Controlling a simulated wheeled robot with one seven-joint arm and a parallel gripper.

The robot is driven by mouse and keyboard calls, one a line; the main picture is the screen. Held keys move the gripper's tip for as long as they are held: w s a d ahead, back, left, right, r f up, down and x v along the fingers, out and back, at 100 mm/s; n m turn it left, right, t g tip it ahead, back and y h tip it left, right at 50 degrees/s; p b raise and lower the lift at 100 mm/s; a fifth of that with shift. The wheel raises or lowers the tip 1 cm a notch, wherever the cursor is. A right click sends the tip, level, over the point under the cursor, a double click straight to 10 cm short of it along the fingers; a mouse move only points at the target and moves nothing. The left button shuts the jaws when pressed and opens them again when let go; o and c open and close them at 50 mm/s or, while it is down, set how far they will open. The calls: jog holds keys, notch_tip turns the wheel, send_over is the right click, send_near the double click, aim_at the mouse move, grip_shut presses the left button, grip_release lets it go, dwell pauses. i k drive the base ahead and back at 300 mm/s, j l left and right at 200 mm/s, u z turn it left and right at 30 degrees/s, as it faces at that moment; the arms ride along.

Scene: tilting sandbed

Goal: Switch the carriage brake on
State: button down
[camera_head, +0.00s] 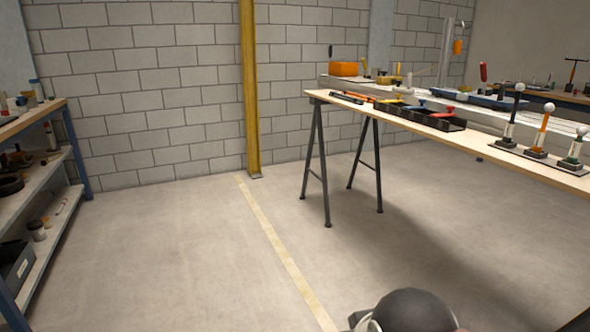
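I cannot pick out the carriage brake for certain. Three upright levers with pale ball knobs stand at the right end of the trestle table: one dark (512,115), one orange (543,131) and one green (575,149). Each rises from a dark base plate. No label on them is readable. A red-handled upright piece (483,72) stands farther back. My gripper is not in view; only a dark rounded part, seemingly of my own arm, shows at the bottom edge.
The trestle table (325,97) holds a black tray (433,119) and several tools. A long grey bench runs behind it, with an orange box (343,69). A shelf rack (74,152) stands left and a yellow post (250,90) at the wall. The concrete floor between is clear.

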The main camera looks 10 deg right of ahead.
aim_at(482, 65)
jog(key=i+z, duration=0.35)
jog(key=i, duration=0.15)
jog(key=i+j+z, duration=0.15)
jog(key=i+z, duration=0.2)
jog(key=i+j+z, duration=0.35)
jog(key=i, duration=0.2)
jog(key=i+j+z, duration=0.35)
jog(key=i+l, duration=0.05)
jog(key=i, duration=0.05)
